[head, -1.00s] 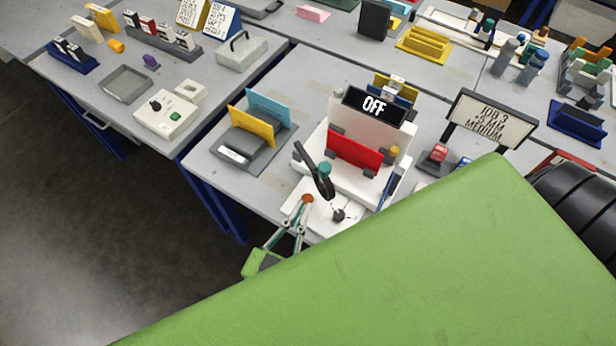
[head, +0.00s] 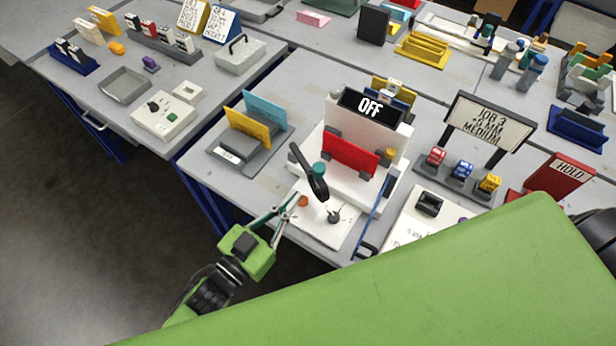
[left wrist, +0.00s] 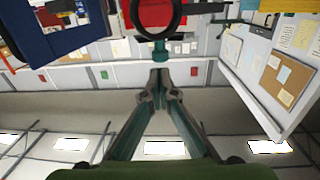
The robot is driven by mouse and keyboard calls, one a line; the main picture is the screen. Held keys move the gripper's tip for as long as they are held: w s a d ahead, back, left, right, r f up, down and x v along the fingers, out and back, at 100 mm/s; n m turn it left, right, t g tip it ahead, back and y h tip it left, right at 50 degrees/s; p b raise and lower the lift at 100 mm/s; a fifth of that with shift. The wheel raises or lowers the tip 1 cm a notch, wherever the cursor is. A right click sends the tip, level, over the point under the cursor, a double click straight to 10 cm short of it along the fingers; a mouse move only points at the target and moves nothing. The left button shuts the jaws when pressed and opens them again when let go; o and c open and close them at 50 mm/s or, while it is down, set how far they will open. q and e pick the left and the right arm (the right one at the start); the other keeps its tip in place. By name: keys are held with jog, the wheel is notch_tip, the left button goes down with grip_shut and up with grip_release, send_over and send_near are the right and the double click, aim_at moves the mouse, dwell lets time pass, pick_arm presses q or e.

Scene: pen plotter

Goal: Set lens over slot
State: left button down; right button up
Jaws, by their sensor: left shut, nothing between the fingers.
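The lens (head: 307,172) is a dark ring seen nearly edge-on in the head view, tilted in front of the white OFF machine, with a teal knob (head: 319,168) beside it. In the left wrist view the black ring of the lens (left wrist: 133,19) is at the top, with a teal stem (left wrist: 160,50) under it. My left gripper (head: 293,200) is shut and empty, its tips at the left of the white base plate (head: 322,232). In the left wrist view its fingertips (left wrist: 158,77) are just below the stem; I cannot tell contact. I cannot pick out the slot. My right gripper is out of view.
The white machine (head: 340,113) carries a red panel (head: 350,154). An orange knob (head: 303,200) and a dark knob (head: 334,216) are on its base plate. A grey stand with yellow and blue boards (head: 247,128) is to the left. A large green part covers the lower right.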

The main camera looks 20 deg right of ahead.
aim_at(316, 174)
pick_arm(q)
jog(key=p+x, duration=0.1)
jog(key=x, duration=0.5)
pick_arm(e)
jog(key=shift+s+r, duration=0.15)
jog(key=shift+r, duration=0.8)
pick_arm(q)
jog(key=shift+d, duration=0.1)
